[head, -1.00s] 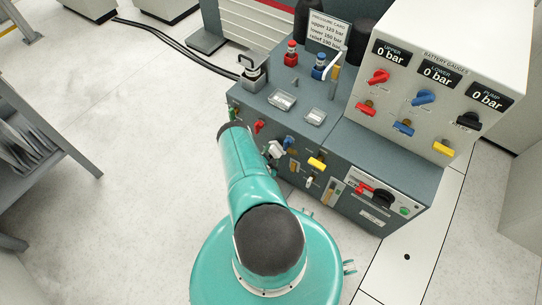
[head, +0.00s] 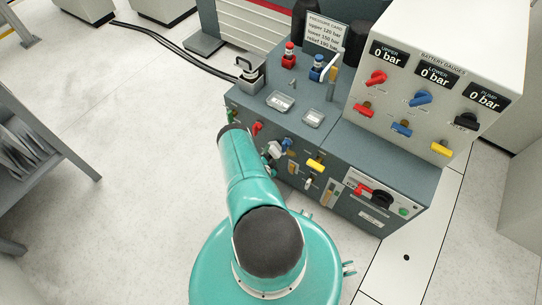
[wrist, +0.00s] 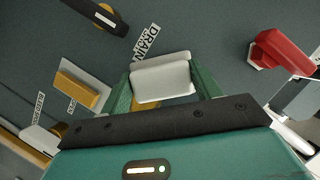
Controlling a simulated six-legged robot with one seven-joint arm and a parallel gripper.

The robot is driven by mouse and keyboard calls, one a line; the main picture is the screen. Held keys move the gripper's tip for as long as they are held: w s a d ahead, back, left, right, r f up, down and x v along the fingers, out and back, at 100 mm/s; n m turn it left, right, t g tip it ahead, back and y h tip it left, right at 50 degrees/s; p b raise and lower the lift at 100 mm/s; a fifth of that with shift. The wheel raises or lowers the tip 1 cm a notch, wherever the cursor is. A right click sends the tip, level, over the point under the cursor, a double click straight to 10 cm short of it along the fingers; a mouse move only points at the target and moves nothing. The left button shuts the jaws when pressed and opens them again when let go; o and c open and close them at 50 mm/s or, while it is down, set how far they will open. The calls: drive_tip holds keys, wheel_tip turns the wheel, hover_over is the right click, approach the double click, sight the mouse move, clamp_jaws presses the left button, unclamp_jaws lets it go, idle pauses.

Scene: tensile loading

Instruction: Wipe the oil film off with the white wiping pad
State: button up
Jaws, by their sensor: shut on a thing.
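The white wiping pad (wrist: 162,78) sits between the green fingers of my gripper (wrist: 160,88) in the wrist view. My gripper is shut on it, close over the dark grey panel (wrist: 200,35), beside a DRAIN label (wrist: 148,40). I cannot tell if the pad touches the panel. A small amber patch (wrist: 141,106) shows below the pad; I cannot tell if it is the oil film or a fitting. In the head view, my arm hides most of the gripper; a whitish piece (head: 273,150) shows beside it at the console front.
A red handle (wrist: 280,50) is right of the pad, a yellow block (wrist: 82,90) left, and a black-and-amber lever (wrist: 97,14) above left. In the head view, the console (head: 340,155) carries several knobs and valves below the gauge box (head: 450,60).

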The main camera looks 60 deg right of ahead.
sight(279, 156)
drive_tip(key=shift+d, duration=0.25)
drive_tip(key=shift+s, duration=0.2)
drive_tip(key=shift+s+a, duration=0.2)
drive_tip(key=shift+s, duration=0.65)
drive_tip(key=shift+s+a, duration=0.2)
drive_tip(key=shift+s, duration=0.6)
drive_tip(key=shift+s+a, duration=0.15)
drive_tip(key=shift+s, duration=1.85)
drive_tip(key=shift+s+a, duration=0.2)
drive_tip(key=shift+s, duration=0.65)
drive_tip(key=shift+s+a, duration=0.15)
drive_tip(key=shift+s, duration=0.65)
drive_tip(key=shift+d, duration=0.1)
